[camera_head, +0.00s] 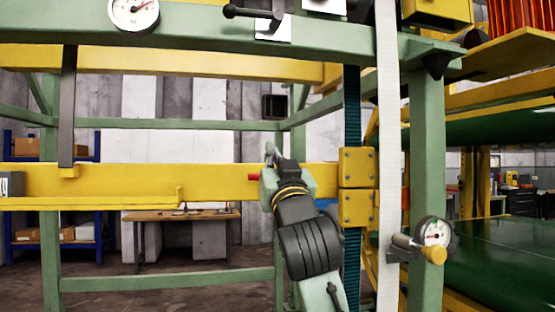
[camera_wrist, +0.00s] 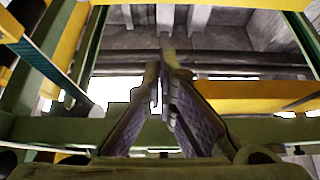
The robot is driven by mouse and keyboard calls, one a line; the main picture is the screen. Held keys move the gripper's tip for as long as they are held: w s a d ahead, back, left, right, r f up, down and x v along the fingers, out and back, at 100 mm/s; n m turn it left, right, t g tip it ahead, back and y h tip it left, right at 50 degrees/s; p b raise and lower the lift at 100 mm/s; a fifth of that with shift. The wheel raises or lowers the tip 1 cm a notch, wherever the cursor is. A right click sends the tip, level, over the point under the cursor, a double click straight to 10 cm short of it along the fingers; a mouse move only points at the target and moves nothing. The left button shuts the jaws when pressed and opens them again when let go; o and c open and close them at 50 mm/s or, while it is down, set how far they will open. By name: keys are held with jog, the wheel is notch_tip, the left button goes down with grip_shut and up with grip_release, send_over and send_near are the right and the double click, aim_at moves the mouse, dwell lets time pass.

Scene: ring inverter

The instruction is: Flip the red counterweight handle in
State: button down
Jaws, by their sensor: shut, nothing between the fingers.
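A small red piece (camera_head: 254,177), likely the counterweight handle, sticks out to the left from behind my gripper, in front of the yellow beam (camera_head: 110,182). Most of it is hidden by my gripper and wrist. My gripper (camera_head: 270,152) points upward just above and to the right of the red piece, near the beam's upper edge. Whether it touches the red piece I cannot tell. In the wrist view my gripper (camera_wrist: 160,75) has its two fingers close together with nothing held. No red handle shows in the wrist view.
Yellow blocks (camera_head: 358,185) and a white vertical strap (camera_head: 389,130) stand right of my arm. A dial gauge (camera_head: 436,233) with a yellow knob is at lower right. A green crossbeam (camera_head: 200,36) runs above. A wooden table (camera_head: 180,215) stands behind the frame.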

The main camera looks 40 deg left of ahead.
jog(key=shift+w+a+f+p, duration=0.45)
jog(key=shift+w+a+f, duration=0.15)
jog(key=shift+a, duration=0.1)
jog(key=shift+w+a+f+p, duration=0.5)
jog(key=shift+w+a, duration=0.1)
jog(key=shift+a, duration=0.1)
